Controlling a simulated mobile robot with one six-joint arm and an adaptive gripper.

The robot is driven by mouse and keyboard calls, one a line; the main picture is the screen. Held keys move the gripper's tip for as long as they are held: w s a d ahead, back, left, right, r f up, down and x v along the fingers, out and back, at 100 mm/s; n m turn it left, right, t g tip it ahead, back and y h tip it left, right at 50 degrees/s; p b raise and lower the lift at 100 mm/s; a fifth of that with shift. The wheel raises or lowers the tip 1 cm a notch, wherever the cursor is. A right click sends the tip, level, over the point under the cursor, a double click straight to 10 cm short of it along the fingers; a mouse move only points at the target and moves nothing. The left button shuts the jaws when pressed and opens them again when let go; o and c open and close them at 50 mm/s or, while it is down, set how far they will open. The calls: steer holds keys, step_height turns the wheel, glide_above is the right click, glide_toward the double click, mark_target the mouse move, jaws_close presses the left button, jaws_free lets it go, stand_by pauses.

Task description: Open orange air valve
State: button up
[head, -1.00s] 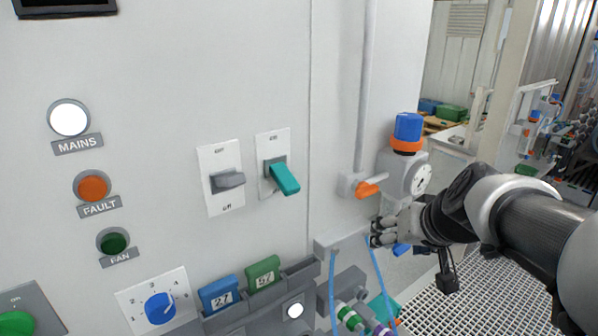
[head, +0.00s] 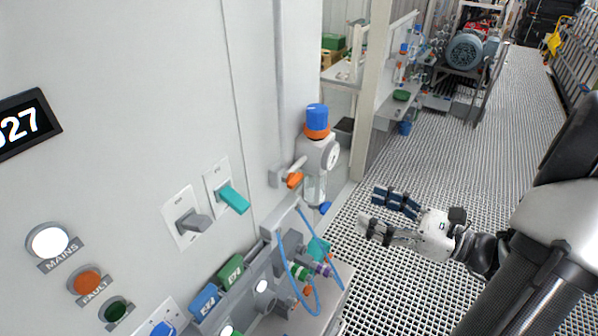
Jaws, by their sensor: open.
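The orange air valve (head: 294,180) is a small orange lever on a grey block on the cabinet wall, in the middle of the head view. It sits at the foot of a vertical pipe, just left of the air regulator (head: 317,148) with its blue knob, orange ring and round gauge. The lever points right and a little towards me. My gripper (head: 376,209) is to the right of the valve and a little lower, over the grated floor. Its fingers are apart, point left and hold nothing. It does not touch the valve.
A grey switch (head: 192,222) and a teal switch (head: 233,199) stick out from the panel left of the valve. Blue hoses (head: 283,262) and fittings hang below it. A white post (head: 372,95) stands behind. The grated floor (head: 455,150) on the right is open.

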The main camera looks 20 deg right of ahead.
mark_target(298, 180)
steer(key=p+x, duration=0.1)
steer(key=x, duration=1.6)
steer(key=shift+a, duration=0.1)
steer(key=shift+c, duration=0.5)
steer(key=c, duration=1)
